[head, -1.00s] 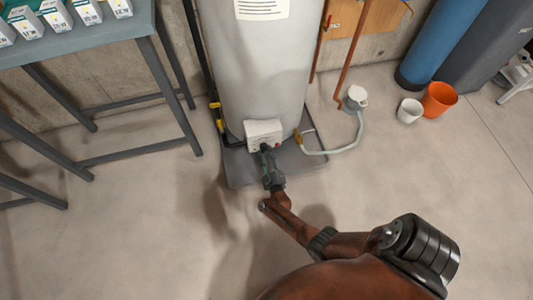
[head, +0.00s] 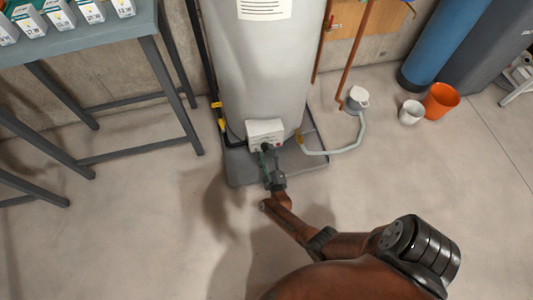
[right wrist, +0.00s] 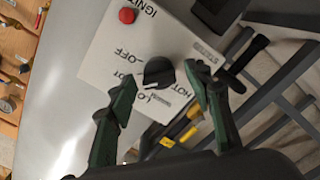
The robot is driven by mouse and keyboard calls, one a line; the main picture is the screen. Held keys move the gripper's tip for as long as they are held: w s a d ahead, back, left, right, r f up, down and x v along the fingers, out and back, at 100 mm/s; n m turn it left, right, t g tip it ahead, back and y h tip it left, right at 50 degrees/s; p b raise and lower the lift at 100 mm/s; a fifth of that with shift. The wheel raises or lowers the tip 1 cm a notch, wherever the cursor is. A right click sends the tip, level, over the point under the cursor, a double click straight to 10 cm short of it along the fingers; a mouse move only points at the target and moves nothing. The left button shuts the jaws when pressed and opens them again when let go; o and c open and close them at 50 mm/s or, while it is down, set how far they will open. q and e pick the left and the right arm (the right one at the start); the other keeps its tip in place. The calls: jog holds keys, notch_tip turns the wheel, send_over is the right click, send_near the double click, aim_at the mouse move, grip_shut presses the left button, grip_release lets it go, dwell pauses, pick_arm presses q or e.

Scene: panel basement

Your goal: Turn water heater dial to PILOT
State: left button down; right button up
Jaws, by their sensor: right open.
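The water heater (head: 268,75) is a tall pale grey tank with a white control box (head: 264,130) low on its front. In the right wrist view the box face (right wrist: 120,60) has a black round dial (right wrist: 158,72), with lettering around it including OFF and HOT; another label is partly covered by the left finger. I cannot tell for sure which label the dial points to. My right gripper (right wrist: 160,80) is open, its green fingers on either side of the dial, apparently not gripping it. In the head view the right gripper (head: 270,160) is just in front of the box. My left gripper is out of view.
A red ignite button (right wrist: 127,15) is on the box near the dial. A grey tray (head: 240,170) lies under the heater. A grey table (head: 100,45) with small boxes stands left. A white pump (head: 357,97) with hose, a white cup (head: 411,111) and an orange bucket (head: 440,100) are right.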

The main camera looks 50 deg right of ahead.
jog(key=v, duration=0.7)
jog(key=shift+s, duration=0.25)
jog(key=shift+a, duration=0.15)
dwell(0.3)
